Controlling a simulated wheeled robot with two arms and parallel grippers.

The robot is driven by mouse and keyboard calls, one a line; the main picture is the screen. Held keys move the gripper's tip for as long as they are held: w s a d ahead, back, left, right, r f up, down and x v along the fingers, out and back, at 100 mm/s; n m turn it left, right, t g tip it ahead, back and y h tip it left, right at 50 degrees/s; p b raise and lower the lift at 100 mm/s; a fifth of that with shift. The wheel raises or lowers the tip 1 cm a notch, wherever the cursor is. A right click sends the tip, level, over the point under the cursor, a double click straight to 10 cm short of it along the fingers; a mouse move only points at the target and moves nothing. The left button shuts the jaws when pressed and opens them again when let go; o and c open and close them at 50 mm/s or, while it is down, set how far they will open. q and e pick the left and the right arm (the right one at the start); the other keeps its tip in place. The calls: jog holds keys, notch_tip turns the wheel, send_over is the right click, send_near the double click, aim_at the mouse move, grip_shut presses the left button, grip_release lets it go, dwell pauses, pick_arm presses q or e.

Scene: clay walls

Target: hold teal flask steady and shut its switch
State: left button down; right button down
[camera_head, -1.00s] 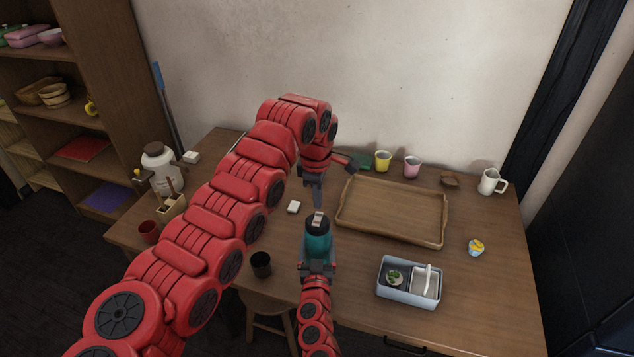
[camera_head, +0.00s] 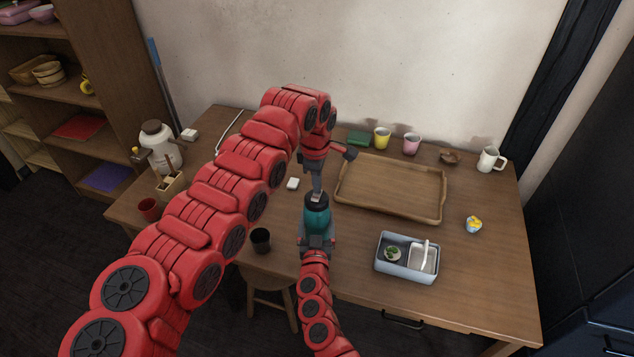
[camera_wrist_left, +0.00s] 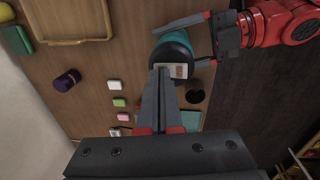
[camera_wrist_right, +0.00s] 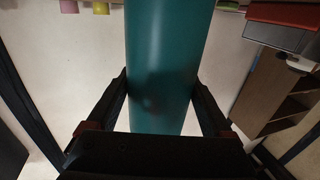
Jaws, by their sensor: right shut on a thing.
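The teal flask (camera_head: 317,218) stands upright near the front middle of the table, with a dark top. My right gripper (camera_head: 317,240) is shut around its body; the teal side fills the space between the fingers in the right wrist view (camera_wrist_right: 165,70). The pale switch (camera_wrist_left: 178,70) with a reddish mark is on the flask's top, partly covered by my left fingers. My left gripper (camera_head: 317,192) points down from above with its fingers together, the tips at the switch (camera_head: 316,197). I cannot tell if they touch it, or which way the switch is set.
A wooden tray (camera_head: 438,210) lies right of the flask, and a blue-grey bin (camera_head: 404,276) stands at the front right. A dark cup (camera_head: 261,240) is left of the flask; a small white block (camera_head: 293,184) lies behind it. Cups and a mug (camera_head: 488,160) line the back.

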pick_arm(q)
jog(key=shift+s+f, duration=0.15)
jog(key=shift+s, duration=0.05)
jog(key=shift+s+a, duration=0.2)
jog(key=shift+s, duration=0.4)
jog(key=shift+r, duration=0.2)
notch_tip(320, 180, up, 14)
jog(key=s, duration=0.1)
jog(key=shift+s+a, duration=0.2)
jog(key=shift+s, duration=0.15)
jog(key=shift+f, duration=0.1)
